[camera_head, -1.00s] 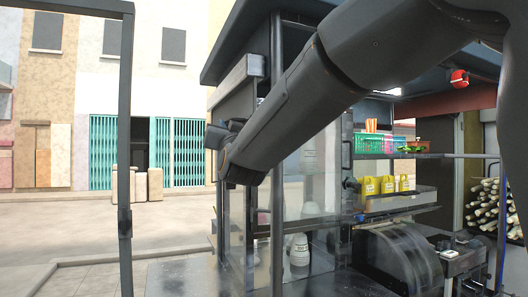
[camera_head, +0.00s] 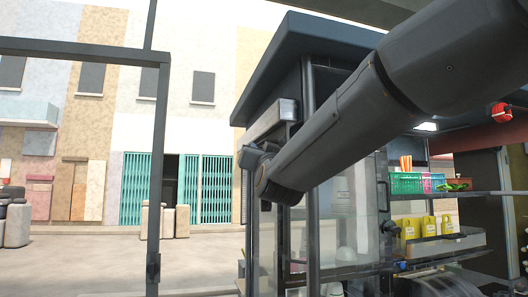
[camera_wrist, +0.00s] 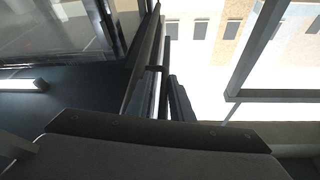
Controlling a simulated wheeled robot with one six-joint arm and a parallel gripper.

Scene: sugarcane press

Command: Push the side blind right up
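A pale grey horizontal bar (camera_head: 271,119), which looks like the rolled-up side blind, sits just under the roof on the stall's left side. My gripper (camera_head: 252,158) is at the arm's far end, a little below and left of this bar. I cannot tell whether they touch. My arm hides part of the stall's side behind it. In the wrist view, long bars (camera_wrist: 151,80) run up the middle, close in front of my wrist; I cannot tell which is the blind. The fingertips are too dark to read as open or shut.
The stall's dark roof (camera_head: 300,45) overhangs the arm, and an upright post (camera_head: 311,230) stands beside it. A dark frame (camera_head: 158,170) stands at left.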

